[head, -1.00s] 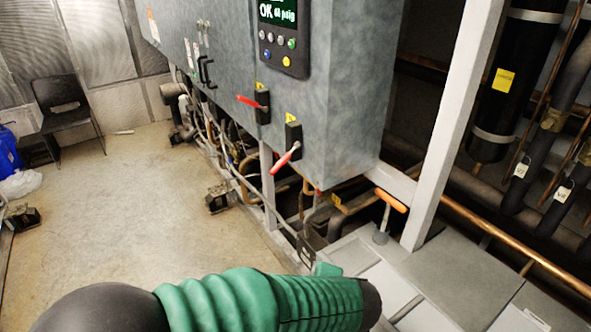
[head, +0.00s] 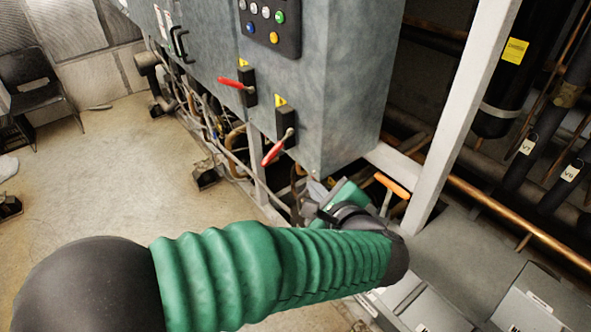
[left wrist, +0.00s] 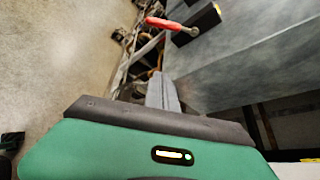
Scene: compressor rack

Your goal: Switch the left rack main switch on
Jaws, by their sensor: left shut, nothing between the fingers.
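Two switches with red handles and black bases sit on the grey cabinet's lower edge. The left switch's red handle (head: 236,84) points left, nearly level. The right switch's red handle (head: 276,149) slants down to the left. One red handle (left wrist: 166,23) also shows at the top of the left wrist view; I cannot be sure which. My left gripper (head: 316,190) is below and right of the right switch, partly hidden behind my own arm. Its fingers (left wrist: 164,88) are shut and empty, apart from the handle. My right gripper is not in view.
The grey cabinet (head: 345,95) carries a button panel (head: 268,25). Pipes and cables run beneath it. An orange-handled valve (head: 391,186) and a pale upright post (head: 462,100) stand to the right. Open floor (head: 110,165) lies left.

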